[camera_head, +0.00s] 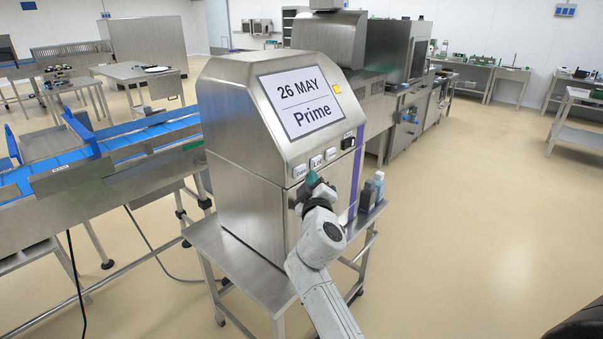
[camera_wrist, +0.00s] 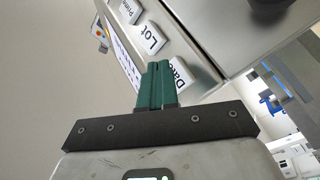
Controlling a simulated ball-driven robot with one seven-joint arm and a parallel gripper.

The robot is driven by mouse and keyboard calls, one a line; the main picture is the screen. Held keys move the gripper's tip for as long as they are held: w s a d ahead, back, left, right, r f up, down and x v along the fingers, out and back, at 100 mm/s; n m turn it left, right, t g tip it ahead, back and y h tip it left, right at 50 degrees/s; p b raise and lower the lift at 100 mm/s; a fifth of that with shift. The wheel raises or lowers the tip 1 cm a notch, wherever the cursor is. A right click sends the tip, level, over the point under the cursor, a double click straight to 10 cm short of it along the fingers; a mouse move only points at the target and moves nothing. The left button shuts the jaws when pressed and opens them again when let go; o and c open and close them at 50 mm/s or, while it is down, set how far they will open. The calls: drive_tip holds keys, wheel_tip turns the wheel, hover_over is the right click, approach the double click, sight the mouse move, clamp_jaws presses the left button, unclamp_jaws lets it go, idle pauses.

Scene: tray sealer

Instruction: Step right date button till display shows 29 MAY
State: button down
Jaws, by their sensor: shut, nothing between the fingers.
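The steel machine (camera_head: 235,110) has a sloped display (camera_head: 305,98) reading "26 MAY" above "Prime". Below it is a row of white buttons: the Date button (camera_head: 299,171) at the left, then the Lot button (camera_head: 316,161) and another to its right. My gripper (camera_head: 312,179) is just below this row, its green fingers shut and empty. In the wrist view the shut fingers (camera_wrist: 157,68) point at the panel, beside the Date button (camera_wrist: 181,82) and short of the Lot button (camera_wrist: 151,38). I cannot tell whether they touch the Date button; it partly passes behind them.
A black switch (camera_head: 347,143) sits right of the buttons. Small bottles (camera_head: 373,188) stand on the steel stand (camera_head: 230,255) right of the machine. A blue conveyor (camera_head: 120,150) runs at the left.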

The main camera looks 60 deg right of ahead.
drive_tip(key=shift+w, duration=0.1)
idle(0.3)
drive_tip(key=shift+w+d+b, duration=0.1)
drive_tip(key=shift+w+b, duration=0.2)
drive_tip(key=shift+b, duration=0.05)
drive_tip(key=shift+w+d+b, duration=0.1)
drive_tip(key=shift+w+b, duration=0.2)
drive_tip(key=shift+w, duration=0.2)
idle(0.8)
drive_tip(key=shift+s, duration=0.1)
drive_tip(key=shift+s+a, duration=0.25)
drive_tip(key=shift+s, duration=0.55)
drive_tip(key=s+p, duration=0.1)
drive_tip(key=s, duration=0.1)
drive_tip(key=s+a+p, duration=0.1)
drive_tip(key=s, duration=0.2)
idle(0.4)
idle(0.7)
